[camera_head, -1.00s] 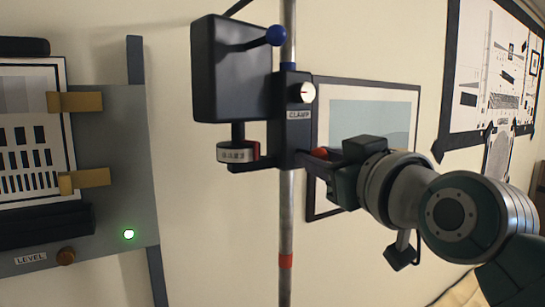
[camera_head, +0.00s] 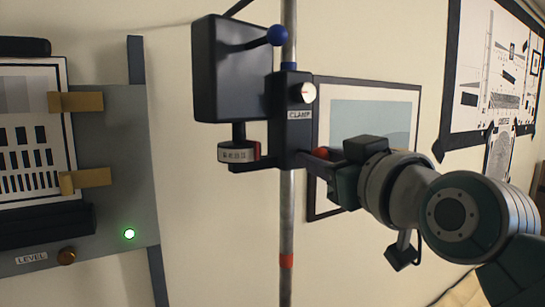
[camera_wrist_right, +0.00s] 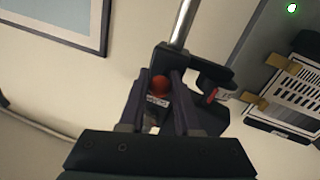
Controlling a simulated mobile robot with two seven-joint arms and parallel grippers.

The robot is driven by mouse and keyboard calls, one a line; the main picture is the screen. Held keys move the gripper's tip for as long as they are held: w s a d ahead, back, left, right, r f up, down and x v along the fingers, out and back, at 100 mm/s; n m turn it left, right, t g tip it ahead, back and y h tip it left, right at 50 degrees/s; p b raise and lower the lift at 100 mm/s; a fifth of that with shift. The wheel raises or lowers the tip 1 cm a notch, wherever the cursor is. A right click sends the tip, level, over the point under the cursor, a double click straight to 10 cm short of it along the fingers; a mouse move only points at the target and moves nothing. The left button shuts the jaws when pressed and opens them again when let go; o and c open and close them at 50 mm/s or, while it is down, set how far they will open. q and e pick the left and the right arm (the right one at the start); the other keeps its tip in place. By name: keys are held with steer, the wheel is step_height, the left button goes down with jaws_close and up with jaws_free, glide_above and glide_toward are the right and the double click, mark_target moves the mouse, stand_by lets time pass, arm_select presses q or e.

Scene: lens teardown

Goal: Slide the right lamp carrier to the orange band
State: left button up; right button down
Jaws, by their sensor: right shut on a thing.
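The right lamp carrier (camera_head: 288,135) is a dark block marked CLAMP around a vertical steel post. It bears a black box-shaped lamp head (camera_head: 232,75) on its left and a pale clamp knob (camera_head: 308,92) on its front. The orange band (camera_head: 286,261) is on the post well below the carrier. My right gripper (camera_head: 323,160) is at the carrier's lower right, shut on its red-orange ball handle (camera_head: 321,154). In the right wrist view, the handle (camera_wrist_right: 160,85) sits between the fingers. My left gripper is in neither view.
A blue band (camera_head: 290,68) shows just above the carrier. The post between carrier and orange band is clear. A grey panel (camera_head: 115,160) with a chart and a lit green lamp (camera_head: 129,234) stands left. A framed picture (camera_head: 375,110) hangs behind my right gripper.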

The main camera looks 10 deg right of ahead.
stand_by(0.3)
step_height(320, 180, down, 32)
steer(key=b, duration=2.4)
steer(key=c, duration=0.6)
jaws_free()
steer(key=s, duration=0.3)
steer(key=s+d+b, duration=0.1)
steer(key=s, duration=0.5)
steer(key=shift+s+d, duration=0.25)
steer(key=shift+s, duration=0.15)
